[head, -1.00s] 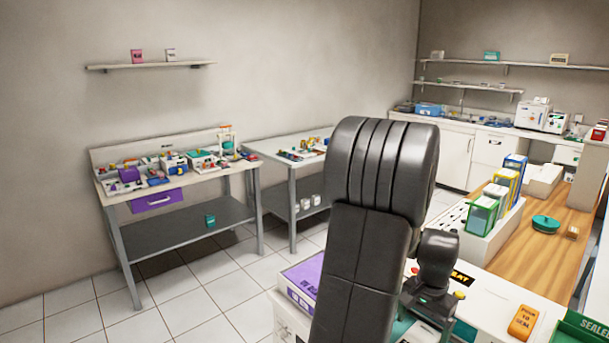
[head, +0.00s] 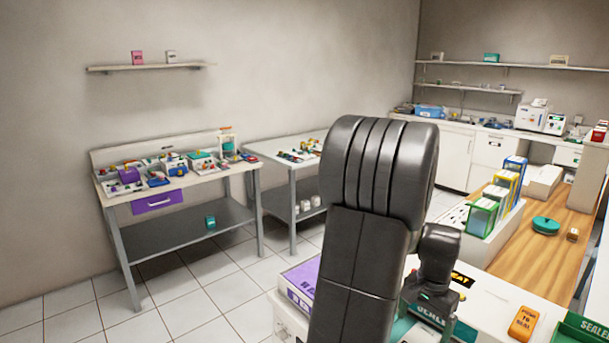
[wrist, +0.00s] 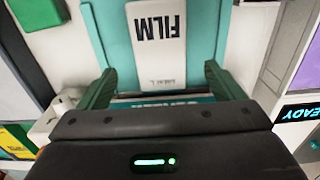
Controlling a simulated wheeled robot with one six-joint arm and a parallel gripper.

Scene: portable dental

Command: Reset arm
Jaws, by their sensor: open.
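My gripper (wrist: 158,72) is open in the wrist view, with one green finger on each side and nothing clasped between them. A teal device (wrist: 215,30) with a white plate reading "FILM" (wrist: 157,35) lies beyond and between the fingertips. I cannot tell how far it is from them. In the head view my black arm rises in front of the white counter and hides part of it. My wrist is bent down over a teal piece with white lettering (head: 430,309), and the fingertips cannot be made out there.
A purple box (head: 300,279) is left of my arm. An orange block (head: 523,322) and a green "SEALED" tray (head: 580,328) are on the right. Coloured holders (head: 483,217) stand behind. A workbench (head: 230,214) is at left, with open tiled floor before it.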

